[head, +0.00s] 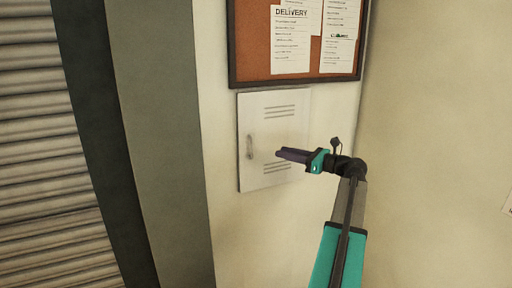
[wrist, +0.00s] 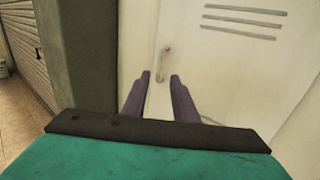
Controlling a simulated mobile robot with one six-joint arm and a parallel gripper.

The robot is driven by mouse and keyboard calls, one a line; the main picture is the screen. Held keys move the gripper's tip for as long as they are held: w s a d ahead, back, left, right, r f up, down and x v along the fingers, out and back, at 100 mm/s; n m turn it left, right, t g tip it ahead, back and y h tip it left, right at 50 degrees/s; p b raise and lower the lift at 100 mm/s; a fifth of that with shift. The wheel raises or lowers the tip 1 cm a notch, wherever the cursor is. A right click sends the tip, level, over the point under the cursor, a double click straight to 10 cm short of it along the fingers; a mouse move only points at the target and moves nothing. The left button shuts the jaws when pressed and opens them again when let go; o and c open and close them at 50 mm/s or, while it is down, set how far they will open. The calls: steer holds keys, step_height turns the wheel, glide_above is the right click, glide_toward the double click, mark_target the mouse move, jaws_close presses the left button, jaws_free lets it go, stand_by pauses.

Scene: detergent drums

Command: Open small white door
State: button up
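The small white door (head: 262,120) is set in the wall below a cork board and looks closed. It has vent slots at top and bottom. Its small handle (head: 250,147) is upright near the left edge. My gripper (head: 281,154) is in front of the door, to the right of the handle in the head view. In the wrist view, my gripper (wrist: 160,76) has its two dark purple fingers apart with nothing between them. The door (wrist: 245,60) fills the upper right there, and the handle (wrist: 165,50) is beyond the fingertips, apart from them.
A cork board (head: 296,76) with papers hangs just above the door. A grey-green pillar (head: 165,150) stands to the left, with a ribbed shutter (head: 45,130) beyond it. The wall (head: 430,150) to the right is mostly bare.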

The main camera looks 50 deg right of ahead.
steer(key=p, duration=0.4)
glide_toward(256, 146)
steer(key=w+a, duration=0.2)
steer(key=w+a+r, duration=0.1)
steer(key=w+a, duration=0.1)
steer(key=w+a+r, duration=0.1)
steer(key=w+a, duration=0.1)
steer(key=shift+w+r, duration=0.1)
steer(key=shift+w, duration=0.05)
jaws_close()
steer(key=shift+d, duration=0.1)
stand_by(1.0)
